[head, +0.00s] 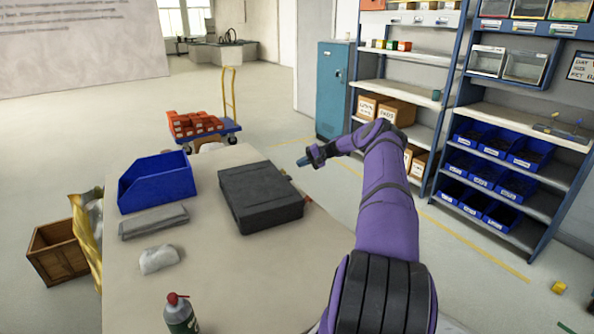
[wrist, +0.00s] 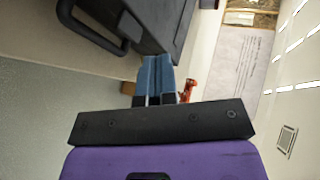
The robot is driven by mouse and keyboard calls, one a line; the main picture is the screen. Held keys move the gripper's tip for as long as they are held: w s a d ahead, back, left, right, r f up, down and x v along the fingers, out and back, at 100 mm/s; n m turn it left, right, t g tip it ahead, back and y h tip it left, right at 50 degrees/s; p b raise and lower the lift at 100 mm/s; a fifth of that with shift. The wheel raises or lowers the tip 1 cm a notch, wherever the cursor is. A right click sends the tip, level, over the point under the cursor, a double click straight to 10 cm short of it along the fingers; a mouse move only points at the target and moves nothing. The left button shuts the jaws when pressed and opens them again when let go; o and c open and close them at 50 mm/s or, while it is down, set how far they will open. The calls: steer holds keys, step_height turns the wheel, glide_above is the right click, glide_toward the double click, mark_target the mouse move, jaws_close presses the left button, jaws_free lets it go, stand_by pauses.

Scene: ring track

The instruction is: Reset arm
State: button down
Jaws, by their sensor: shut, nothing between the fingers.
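My purple arm reaches forward over the right side of the table in the head view, bent at the elbow. My gripper (head: 304,161) is at its far end, just right of the black case and pointing left. In the wrist view my gripper's blue fingers (wrist: 157,74) are together with nothing between them. The black case (head: 262,197) lies flat on the table; its dark side and handle (wrist: 95,30) show close ahead in the wrist view. I cannot tell whether the fingertips touch the case.
The table (head: 235,290) also bears a blue bin (head: 157,182), a grey flat item (head: 153,221), a white cloth (head: 161,259) and a red-capped bottle (head: 180,316). Shelves (head: 525,185) and a blue locker (head: 333,90) stand right. A cart (head: 226,125) with red boxes stands behind.

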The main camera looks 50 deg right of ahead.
steer(key=v, duration=0.6)
steer(key=shift+d, duration=0.2)
steer(key=shift+s, duration=0.1)
